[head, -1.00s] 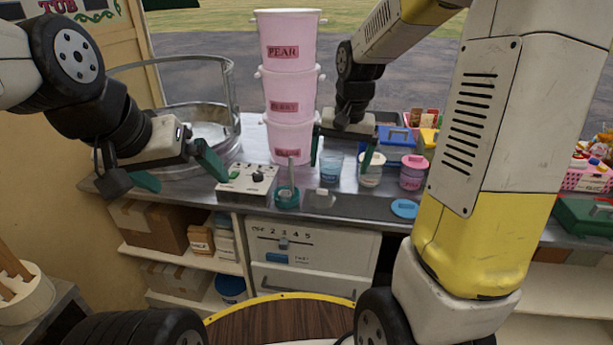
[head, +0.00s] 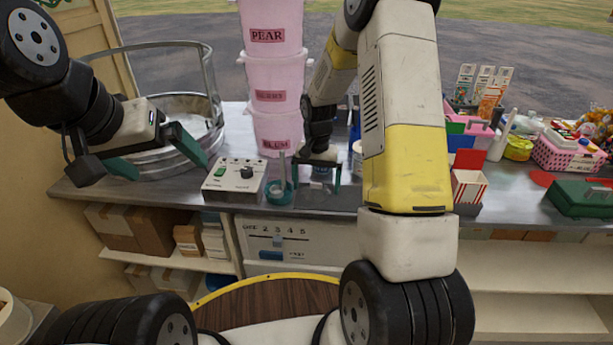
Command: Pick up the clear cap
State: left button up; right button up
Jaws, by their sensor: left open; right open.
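My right gripper (head: 317,180) is open and points down over the counter, just right of a teal holder (head: 279,191) with an upright stick. A small bluish jar (head: 322,172) shows between its fingers, farther back. I cannot clearly make out the clear cap; the spot on the dark mat right of the teal holder is partly behind this gripper. My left gripper (head: 167,168) is open and empty, in front of the round metal tub.
A control box (head: 235,181) stands left of the teal holder. Stacked pink buckets (head: 272,85) stand behind. A metal tub (head: 190,130) is at the left. A striped popcorn box (head: 468,188) and a green case (head: 585,197) are at the right. My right arm hides part of the counter.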

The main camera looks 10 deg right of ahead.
jog(key=shift+f, duration=0.6)
jog(key=c, duration=1.3)
